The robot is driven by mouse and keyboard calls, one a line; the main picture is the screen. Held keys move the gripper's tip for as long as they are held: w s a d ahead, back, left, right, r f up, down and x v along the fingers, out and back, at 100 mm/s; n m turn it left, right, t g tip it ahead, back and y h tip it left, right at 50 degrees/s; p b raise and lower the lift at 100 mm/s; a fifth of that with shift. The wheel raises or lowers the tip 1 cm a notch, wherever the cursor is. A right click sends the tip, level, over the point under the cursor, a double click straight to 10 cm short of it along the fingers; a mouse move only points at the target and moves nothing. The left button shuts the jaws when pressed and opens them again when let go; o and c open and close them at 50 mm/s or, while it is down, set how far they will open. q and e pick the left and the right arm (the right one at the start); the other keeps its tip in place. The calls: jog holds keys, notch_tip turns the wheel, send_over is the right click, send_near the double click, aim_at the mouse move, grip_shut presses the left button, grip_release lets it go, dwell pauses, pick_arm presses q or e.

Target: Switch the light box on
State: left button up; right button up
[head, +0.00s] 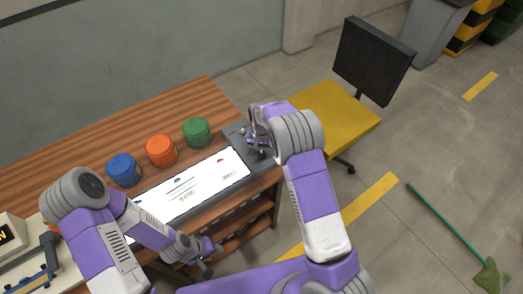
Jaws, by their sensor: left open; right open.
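The light box (218,176) lies along the front of the wooden table, and its panel glows bright white with several small marks on it. Its grey end section (238,134) is at the right, partly hidden by my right gripper. My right gripper (257,148) is open over that grey end; I cannot tell whether it touches it. Any switch there is hidden or too small to make out. My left gripper (210,257) is open, low in front of the table's front edge, apart from the light box. My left arm hides part of the box's left end.
A blue pot (123,170), an orange pot (161,151) and a green pot (197,132) stand behind the light box. A beige device (12,237) is at the left. A yellow chair (335,118) with a black back stands right of the table. A green-handled broom (445,225) lies on the floor.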

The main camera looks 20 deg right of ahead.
aim_at(262, 153)
notch_tip(262, 153, up, 8)
jog(key=shift+f+p, duration=0.15)
jog(key=shift+p, duration=0.4)
